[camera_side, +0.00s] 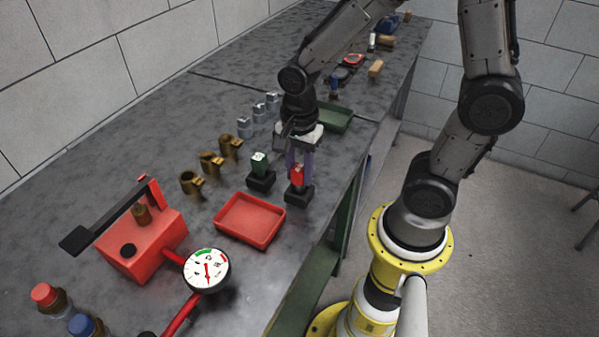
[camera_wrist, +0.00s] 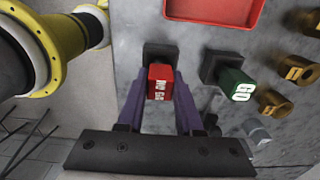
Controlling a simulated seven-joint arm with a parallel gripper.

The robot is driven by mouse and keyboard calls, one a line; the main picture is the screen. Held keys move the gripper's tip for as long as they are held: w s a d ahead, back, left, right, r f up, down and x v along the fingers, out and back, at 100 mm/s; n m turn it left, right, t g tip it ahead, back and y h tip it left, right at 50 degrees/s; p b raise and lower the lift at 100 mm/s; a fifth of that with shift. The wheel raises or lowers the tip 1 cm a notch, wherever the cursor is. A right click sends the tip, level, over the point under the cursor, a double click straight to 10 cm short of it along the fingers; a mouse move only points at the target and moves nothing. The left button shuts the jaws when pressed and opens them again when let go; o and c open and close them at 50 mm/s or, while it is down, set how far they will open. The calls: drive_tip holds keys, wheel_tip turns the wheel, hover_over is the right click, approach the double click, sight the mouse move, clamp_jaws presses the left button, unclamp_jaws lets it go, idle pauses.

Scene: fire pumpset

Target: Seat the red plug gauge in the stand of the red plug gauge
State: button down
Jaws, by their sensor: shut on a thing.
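The red plug gauge (camera_side: 297,175), a red block with white lettering on top, is upright at the black stand of the red plug gauge (camera_side: 299,196). In the wrist view the red plug gauge (camera_wrist: 160,81) is between the purple fingers of my gripper (camera_wrist: 160,92), which is shut on it. The stand (camera_wrist: 158,52) shows just beyond the gauge there. In the side view my gripper (camera_side: 297,165) reaches down over the stand from above. The gauge's lower end is hidden, so I cannot tell how far it is in the stand.
A green gauge (camera_side: 259,163) marked GO stands in its own black stand (camera_side: 261,182) close to the left. A red tray (camera_side: 250,220) lies in front. Several brass fittings (camera_side: 210,163) stand behind. The table edge is close on the right.

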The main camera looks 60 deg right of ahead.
drive_tip(key=shift+f, duration=0.3)
drive_tip(key=shift+f, duration=0.2)
drive_tip(key=c, duration=0.6)
unclamp_jaws()
drive_tip(key=shift+o, duration=0.2)
drive_tip(key=shift+r, duration=0.1)
wheel_tip(320, 180, up, 12)
drive_tip(key=s+r+n+t, duration=0.1)
drive_tip(key=s+n, duration=0.3)
drive_tip(key=n, duration=0.5)
drive_tip(key=s+r+n+t, duration=0.2)
drive_tip(key=s+n+t, duration=0.2)
drive_tip(key=n, duration=0.5)
drive_tip(key=shift+s+d+r+t, duration=0.25)
drive_tip(key=shift+s+t, duration=0.05)
